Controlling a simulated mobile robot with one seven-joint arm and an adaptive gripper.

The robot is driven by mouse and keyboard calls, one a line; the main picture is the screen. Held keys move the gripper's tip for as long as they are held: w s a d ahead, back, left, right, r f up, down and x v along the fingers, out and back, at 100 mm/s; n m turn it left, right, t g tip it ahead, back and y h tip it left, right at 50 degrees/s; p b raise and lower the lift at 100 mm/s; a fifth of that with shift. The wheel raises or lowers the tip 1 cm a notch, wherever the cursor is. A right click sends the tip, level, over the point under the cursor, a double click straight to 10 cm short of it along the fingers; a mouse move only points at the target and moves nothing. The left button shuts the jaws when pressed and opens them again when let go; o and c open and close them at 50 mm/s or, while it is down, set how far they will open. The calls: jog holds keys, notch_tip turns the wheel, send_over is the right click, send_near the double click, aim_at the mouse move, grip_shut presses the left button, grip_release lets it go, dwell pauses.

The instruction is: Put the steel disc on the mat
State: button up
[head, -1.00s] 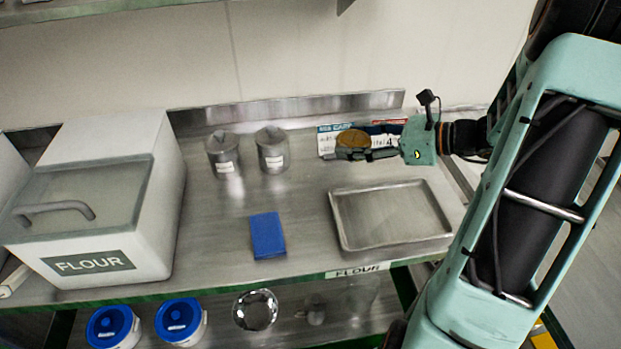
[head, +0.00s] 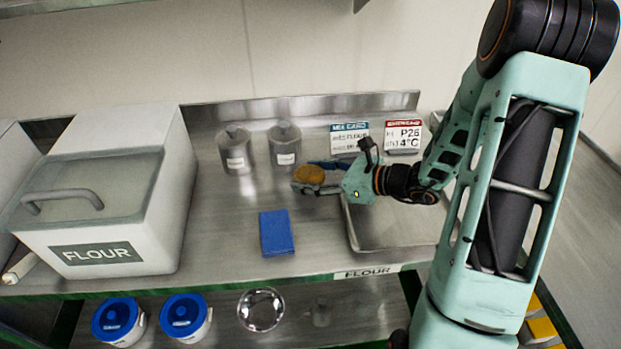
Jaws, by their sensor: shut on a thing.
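My gripper (head: 320,180) is shut on a round, brownish-gold disc (head: 309,174) and holds it above the steel worktop. I cannot tell from its colour whether this is the steel disc. No other loose flat disc shows on the worktop. A blue rectangle (head: 276,232), which looks like the mat, lies flat near the front edge. Its visible top is bare. The gripper and disc are behind it and a little to its right in the picture, apart from it. The fingers partly hide the disc's lower edge.
A shallow metal tray (head: 353,238) lies right of the mat, partly behind my arm. Two grey lidded canisters (head: 236,152) (head: 284,146) stand behind. A large flour bin (head: 150,240) stands left. Two small signs (head: 349,138) (head: 403,136) stand at the back. Bare worktop surrounds the mat.

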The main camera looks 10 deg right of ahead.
jog(key=shift+f, duration=0.2)
jog(key=shift+f, duration=0.15)
jog(key=o, duration=1.5)
